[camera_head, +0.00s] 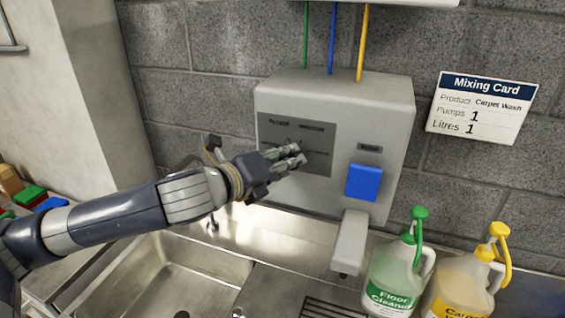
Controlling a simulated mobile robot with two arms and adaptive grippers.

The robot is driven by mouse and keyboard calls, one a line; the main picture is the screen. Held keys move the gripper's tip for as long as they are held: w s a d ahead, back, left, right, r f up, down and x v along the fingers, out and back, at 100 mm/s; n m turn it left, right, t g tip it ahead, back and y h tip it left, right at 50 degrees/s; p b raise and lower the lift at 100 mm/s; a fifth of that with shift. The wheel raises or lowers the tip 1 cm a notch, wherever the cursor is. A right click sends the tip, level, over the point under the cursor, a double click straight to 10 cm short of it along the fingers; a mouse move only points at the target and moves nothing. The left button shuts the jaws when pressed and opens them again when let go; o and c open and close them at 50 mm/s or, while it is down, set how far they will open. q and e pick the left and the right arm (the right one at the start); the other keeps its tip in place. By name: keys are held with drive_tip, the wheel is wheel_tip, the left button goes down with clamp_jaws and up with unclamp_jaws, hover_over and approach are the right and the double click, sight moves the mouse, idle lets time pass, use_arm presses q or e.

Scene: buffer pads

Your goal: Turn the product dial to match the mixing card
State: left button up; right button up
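The grey dispenser box (335,100) hangs on the block wall with a dark label panel (318,148) on its front. My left gripper (294,156) reaches in from the left, its fingertips at the middle of this panel. The product dial is not clearly visible; the gripper covers that part of the panel. I cannot tell whether the fingers are shut on it. The mixing card (482,107) on the wall at the right reads Product Carpet Wash, Pumps 1, Litres 1. My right gripper is not in view.
A blue button (364,183) sits on the box, above a grey spout (350,243). A green Floor Cleaner jug (393,272) and a yellow-capped jug (462,285) stand below right. A steel sink (165,275) lies below my arm. Coloured pads (30,195) are at far left.

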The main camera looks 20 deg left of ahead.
use_arm(q)
drive_tip(key=shift+w+r+m, duration=0.1)
drive_tip(key=shift+r+m, duration=0.15)
drive_tip(key=shift+m, duration=0.05)
idle(0.4)
drive_tip(key=o, duration=0.8)
drive_tip(key=shift+o, duration=1.4)
drive_tip(key=shift+w+f, duration=0.1)
drive_tip(key=shift+f, duration=0.05)
drive_tip(key=v, duration=0.7)
drive_tip(key=shift+s, duration=0.25)
